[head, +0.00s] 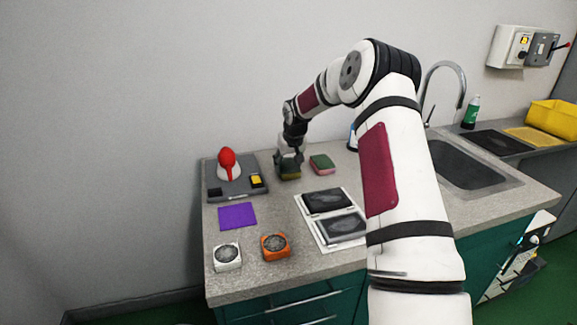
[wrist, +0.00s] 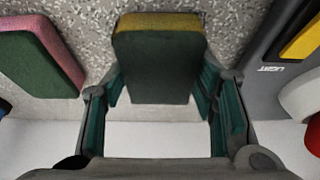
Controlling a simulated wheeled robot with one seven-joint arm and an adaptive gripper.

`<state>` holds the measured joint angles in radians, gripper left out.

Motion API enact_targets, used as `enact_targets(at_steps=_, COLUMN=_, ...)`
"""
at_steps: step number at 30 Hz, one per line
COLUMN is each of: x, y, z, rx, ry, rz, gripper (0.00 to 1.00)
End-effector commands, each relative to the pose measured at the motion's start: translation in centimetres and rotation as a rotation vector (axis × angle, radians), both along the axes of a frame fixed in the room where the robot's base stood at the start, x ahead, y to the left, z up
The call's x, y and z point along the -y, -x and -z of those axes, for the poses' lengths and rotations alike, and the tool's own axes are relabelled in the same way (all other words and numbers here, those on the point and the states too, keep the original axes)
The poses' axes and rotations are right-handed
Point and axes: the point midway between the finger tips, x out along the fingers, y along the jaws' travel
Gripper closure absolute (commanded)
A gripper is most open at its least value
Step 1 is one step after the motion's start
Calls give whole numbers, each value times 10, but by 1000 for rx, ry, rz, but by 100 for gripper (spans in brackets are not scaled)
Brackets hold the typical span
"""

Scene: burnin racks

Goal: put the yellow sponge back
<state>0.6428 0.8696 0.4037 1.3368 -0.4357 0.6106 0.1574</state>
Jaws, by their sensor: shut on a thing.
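The yellow sponge (head: 290,175), with a dark green scouring top, is between the fingers of my gripper (head: 289,160) at the back of the counter. In the wrist view my gripper (wrist: 160,85) is shut on the yellow sponge (wrist: 157,62), one finger against each side. The green top faces the camera and a yellow edge shows at the far end. I cannot tell whether the sponge touches the counter. A pink sponge (head: 323,166) with a green top lies just to its right; it also shows in the wrist view (wrist: 38,62).
A grey device (head: 222,189) with a red-topped white dome and a yellow block stands to the left. A purple cloth (head: 237,216), white box (head: 227,257), orange box (head: 275,247) and white double panel (head: 312,222) lie in front. The sink (head: 470,163) is at right.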

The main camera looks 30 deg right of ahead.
Motion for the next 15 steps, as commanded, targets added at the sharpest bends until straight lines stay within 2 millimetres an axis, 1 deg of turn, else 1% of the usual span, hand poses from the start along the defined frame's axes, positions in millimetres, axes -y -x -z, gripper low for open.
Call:
enact_targets(at_steps=2, x=0, y=0, z=7, rx=0, ry=-1, rz=0, gripper=69)
enact_targets(at_steps=7, x=0, y=0, z=7, rx=1, ry=-1, rz=0, gripper=69)
enact_targets(at_steps=8, x=0, y=0, z=7, rx=1, ry=-1, rz=0, gripper=45)
enact_targets(at_steps=9, x=0, y=0, z=7, rx=1, ry=-1, rz=0, gripper=36)
enact_targets(at_steps=10, x=0, y=0, z=7, rx=1, ry=-1, rz=0, gripper=29)
enact_targets(at_steps=11, x=0, y=0, z=7, rx=1, ry=-1, rz=0, gripper=27)
enact_targets(at_steps=15, x=0, y=0, z=7, rx=1, ry=0, rz=0, gripper=27)
